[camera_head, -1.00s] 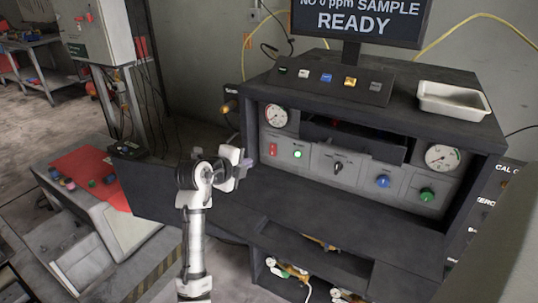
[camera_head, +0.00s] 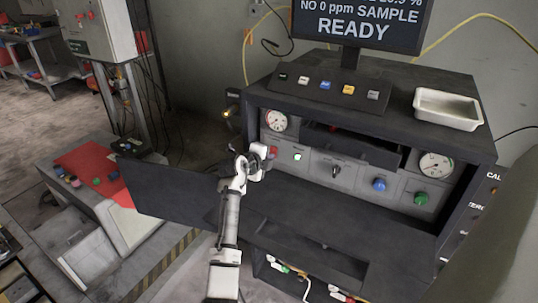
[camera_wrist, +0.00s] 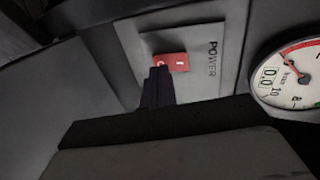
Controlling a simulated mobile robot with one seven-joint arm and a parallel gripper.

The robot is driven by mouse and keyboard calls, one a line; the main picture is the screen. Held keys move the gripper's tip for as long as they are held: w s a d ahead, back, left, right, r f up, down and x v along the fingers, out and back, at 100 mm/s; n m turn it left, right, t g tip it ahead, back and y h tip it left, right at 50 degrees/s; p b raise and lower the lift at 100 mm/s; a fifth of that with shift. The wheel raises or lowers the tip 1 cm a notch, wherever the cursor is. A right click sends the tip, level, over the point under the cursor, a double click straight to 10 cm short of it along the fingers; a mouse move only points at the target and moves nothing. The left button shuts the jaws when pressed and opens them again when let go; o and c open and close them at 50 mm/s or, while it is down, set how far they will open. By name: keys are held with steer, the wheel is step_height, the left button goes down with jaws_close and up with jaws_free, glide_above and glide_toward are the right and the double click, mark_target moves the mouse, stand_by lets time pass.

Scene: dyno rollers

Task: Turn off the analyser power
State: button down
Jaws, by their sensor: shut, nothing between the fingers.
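The analyser (camera_head: 312,188) is a dark cabinet with a grey control panel. Its red power rocker switch (camera_wrist: 171,62) shows in the wrist view beside the word POWER, marked I and O. My gripper (camera_wrist: 158,86) is shut, its dark fingertips at the O end of the rocker. I cannot tell whether they touch it. In the head view my gripper (camera_head: 264,158) is at the left end of the panel and partly covers the switch (camera_head: 273,152). A green lamp (camera_head: 297,156) beside it looks lit. The screen (camera_head: 350,22) reads READY.
A pressure gauge (camera_wrist: 292,74) sits close to the switch. A dark selector knob (camera_head: 335,172), a blue knob (camera_head: 379,185) and a green knob (camera_head: 421,198) line the panel. A white tray (camera_head: 448,109) stands on top. An open dark door (camera_head: 165,192) lies left of my arm.

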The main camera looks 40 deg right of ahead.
steer(key=shift+d, duration=0.1)
stand_by(0.3)
steer(key=b, duration=0.1)
steer(key=f+b, duration=0.1)
steer(key=b, duration=0.1)
steer(key=shift+w+d+t+h, duration=0.15)
steer(key=shift+t+h, duration=0.15)
steer(key=shift+r, duration=0.6)
steer(key=shift+d+r, duration=0.1)
steer(key=shift+r, duration=0.65)
steer(key=shift+f, duration=0.15)
